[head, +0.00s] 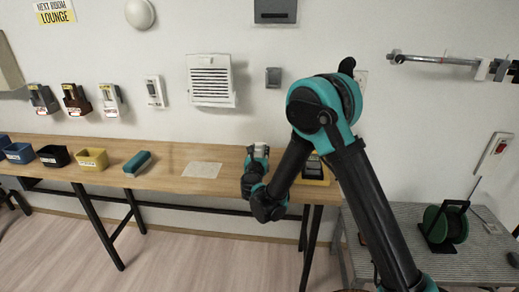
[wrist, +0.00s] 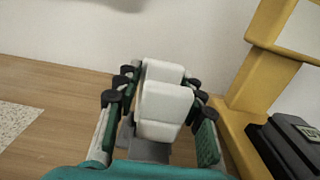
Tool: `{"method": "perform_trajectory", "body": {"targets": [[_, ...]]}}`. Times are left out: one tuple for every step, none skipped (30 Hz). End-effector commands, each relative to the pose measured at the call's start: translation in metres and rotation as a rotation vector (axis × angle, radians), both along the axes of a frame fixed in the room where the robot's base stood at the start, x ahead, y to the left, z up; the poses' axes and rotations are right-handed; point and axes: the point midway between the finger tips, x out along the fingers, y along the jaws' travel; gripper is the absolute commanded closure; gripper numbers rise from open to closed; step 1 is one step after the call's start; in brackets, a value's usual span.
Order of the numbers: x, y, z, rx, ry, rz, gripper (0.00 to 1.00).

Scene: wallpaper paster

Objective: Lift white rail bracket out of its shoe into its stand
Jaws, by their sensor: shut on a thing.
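My gripper (wrist: 160,100) is shut on the white rail bracket (wrist: 166,108), with dark fingertips on both sides of it in the wrist view. The bracket looks like two white blocks, one behind the other. In the head view my gripper (head: 257,160) is over the right part of the wooden table, and the bracket (head: 260,150) shows as a small white piece at its top. Whether the bracket touches anything underneath is hidden by the gripper. I cannot tell which thing is its shoe or its stand.
A yellow frame (wrist: 233,115) with a dark device (wrist: 287,145) stands close on the gripper's right. A pale speckled sheet (head: 202,170), a teal block (head: 137,163) and several bins lie left on the table (head: 175,182). A wall rail (head: 435,60) is at upper right.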

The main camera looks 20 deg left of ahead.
Motion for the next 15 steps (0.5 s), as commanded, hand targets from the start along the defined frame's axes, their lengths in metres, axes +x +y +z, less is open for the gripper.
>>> {"method": "perform_trajectory", "body": {"targets": [[0.000, 0.000, -0.001, 0.000, 0.000, 0.000, 0.94], [0.000, 0.000, -0.002, 0.000, 0.000, 0.000, 0.94], [0.000, 0.000, -0.003, 0.000, 0.000, 0.000, 0.94], [0.000, 0.000, -0.003, 0.000, 0.000, 0.000, 0.94], [0.000, 0.000, -0.004, 0.000, 0.000, 0.000, 0.94], [0.000, 0.000, -0.005, 0.000, 0.000, 0.000, 0.94], [0.000, 0.000, -0.006, 0.000, 0.000, 0.000, 0.94], [0.000, 0.000, -0.006, 0.000, 0.000, 0.000, 0.94], [0.000, 0.000, -0.007, 0.000, 0.000, 0.000, 0.94], [0.000, 0.000, -0.008, 0.000, 0.000, 0.000, 0.94], [0.000, 0.000, -0.009, 0.000, 0.000, 0.000, 0.94], [0.000, 0.000, -0.010, 0.000, 0.000, 0.000, 0.94], [0.000, 0.000, -0.010, 0.000, 0.000, 0.000, 0.94], [0.000, 0.000, -0.011, 0.000, 0.000, 0.000, 0.94], [0.000, 0.000, -0.012, 0.000, 0.000, 0.000, 0.94]]}}
